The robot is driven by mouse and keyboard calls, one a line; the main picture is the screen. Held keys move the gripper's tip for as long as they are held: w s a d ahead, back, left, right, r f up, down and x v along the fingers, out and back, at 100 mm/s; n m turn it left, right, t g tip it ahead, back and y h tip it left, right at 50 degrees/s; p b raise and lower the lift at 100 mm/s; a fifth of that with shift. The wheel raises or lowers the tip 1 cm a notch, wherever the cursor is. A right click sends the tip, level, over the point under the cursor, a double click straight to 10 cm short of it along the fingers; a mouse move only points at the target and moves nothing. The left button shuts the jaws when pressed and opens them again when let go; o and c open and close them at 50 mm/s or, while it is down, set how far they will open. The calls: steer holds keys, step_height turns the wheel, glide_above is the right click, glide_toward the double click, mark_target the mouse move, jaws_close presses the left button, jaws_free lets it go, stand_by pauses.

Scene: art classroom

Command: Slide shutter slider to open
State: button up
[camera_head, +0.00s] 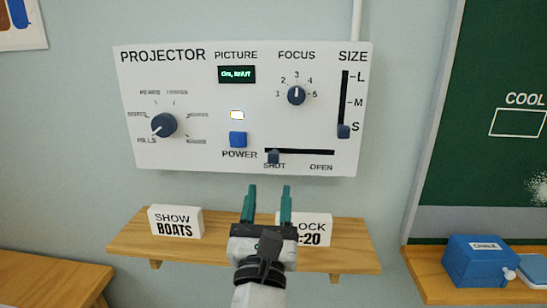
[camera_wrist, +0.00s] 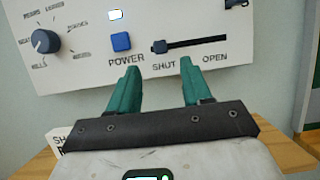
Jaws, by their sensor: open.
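The shutter slider (camera_head: 274,156) is a small dark knob on a horizontal black slot (camera_head: 305,151) low on the white projector panel (camera_head: 190,95). It stands at the left end, above the word SHUT; OPEN is printed at the right end. In the wrist view the slider knob (camera_wrist: 160,46) is also at the slot's left end. My gripper (camera_head: 268,189) has two teal fingers, open and empty, below the panel's lower edge in the head view. In the wrist view my gripper (camera_wrist: 160,68) points up at the panel, its fingers either side of the slider and apart from it.
A blue power button (camera_head: 238,139), a picture dial (camera_head: 164,125), a focus knob (camera_head: 296,95) and a vertical size slider (camera_head: 344,131) share the panel. Below, a wooden shelf (camera_head: 345,259) holds a "SHOW BOATS" card (camera_head: 175,221) and a clock card (camera_head: 315,229) partly hidden by my gripper.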

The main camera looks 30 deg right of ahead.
mark_target(273, 159)
steer(key=p+x, duration=0.1)
steer(key=x, duration=0.9)
steer(key=shift+w+d+r+p, duration=0.15)
steer(key=shift+w+d+p, duration=0.05)
steer(key=shift+p, duration=0.1)
jaws_close()
